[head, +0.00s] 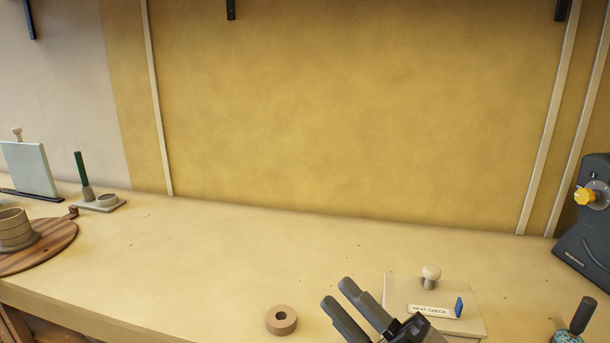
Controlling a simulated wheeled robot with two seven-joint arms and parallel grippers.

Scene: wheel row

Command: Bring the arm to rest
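My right gripper (338,293) shows at the bottom of the head view, right of centre, with its two dark grey fingers pointing up and to the left. The fingers stand a little apart with nothing visible between them, so it is open and empty. It is over the near part of the bench, between a brown ring (281,320) on its left and a board labelled "HEAT CHECK" (429,311) on its right. My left gripper is not in view.
The board carries a pale knob (431,273) and a blue piece (459,307). A round wooden board (52,250) is at the left. The middle bench (210,250) is clear.

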